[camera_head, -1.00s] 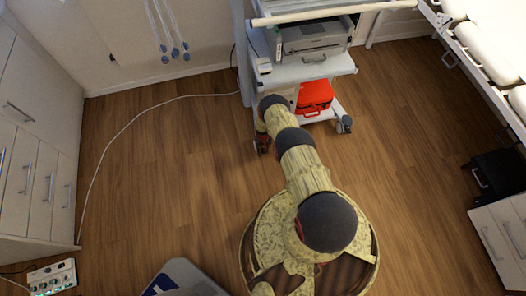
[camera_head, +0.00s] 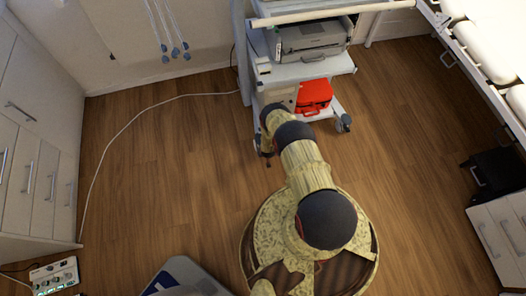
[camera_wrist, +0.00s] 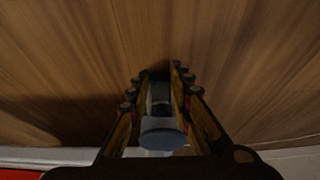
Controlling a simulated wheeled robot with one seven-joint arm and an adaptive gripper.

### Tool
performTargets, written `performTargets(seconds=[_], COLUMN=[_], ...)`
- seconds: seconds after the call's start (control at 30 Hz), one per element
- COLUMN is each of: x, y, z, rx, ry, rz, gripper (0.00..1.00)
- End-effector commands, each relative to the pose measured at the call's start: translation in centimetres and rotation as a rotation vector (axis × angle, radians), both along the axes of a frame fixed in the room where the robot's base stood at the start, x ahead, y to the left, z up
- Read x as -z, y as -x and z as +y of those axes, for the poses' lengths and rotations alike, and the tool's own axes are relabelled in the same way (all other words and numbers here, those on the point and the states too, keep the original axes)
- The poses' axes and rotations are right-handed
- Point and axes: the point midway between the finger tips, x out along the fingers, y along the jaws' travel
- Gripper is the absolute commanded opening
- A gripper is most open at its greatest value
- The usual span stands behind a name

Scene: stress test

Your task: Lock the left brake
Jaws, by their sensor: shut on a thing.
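A wheeled cart (camera_head: 300,72) stands against the back wall, and its front right caster (camera_head: 344,123) shows in the head view. My arm reaches to the cart's front left corner, and my gripper (camera_head: 267,154) is low there, mostly hidden by my own arm. In the wrist view my gripper (camera_wrist: 159,76) points over the floor, with its two fingers on either side of the left caster (camera_wrist: 162,138), which shows as a blue-grey rounded part with a dark part beyond it. The gripper is shut on it. The brake lever cannot be made out clearly.
A red case (camera_head: 314,96) sits on the cart's lower shelf, under a printer (camera_head: 312,40). A white cable (camera_head: 110,145) curves over the floor at left. Drawers (camera_head: 42,180) stand at left and a bed (camera_head: 490,50) at right.

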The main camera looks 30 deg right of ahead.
Motion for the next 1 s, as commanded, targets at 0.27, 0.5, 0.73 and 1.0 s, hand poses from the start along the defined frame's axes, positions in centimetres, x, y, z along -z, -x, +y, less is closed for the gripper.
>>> performTargets(seconds=[0.27, 0.5, 0.73, 1.0], x=[0.97, 1.02, 0.98, 0.98], y=[0.23, 0.16, 0.18, 0.18], z=[0.05, 0.03, 0.03, 0.03], rx=[0.000, 0.000, 0.000, 0.000], ry=[0.039, 0.054, 0.055, 0.055], rz=[-0.135, -0.186, -0.192, -0.191], gripper=[0.00, 0.00, 0.00, 0.27])
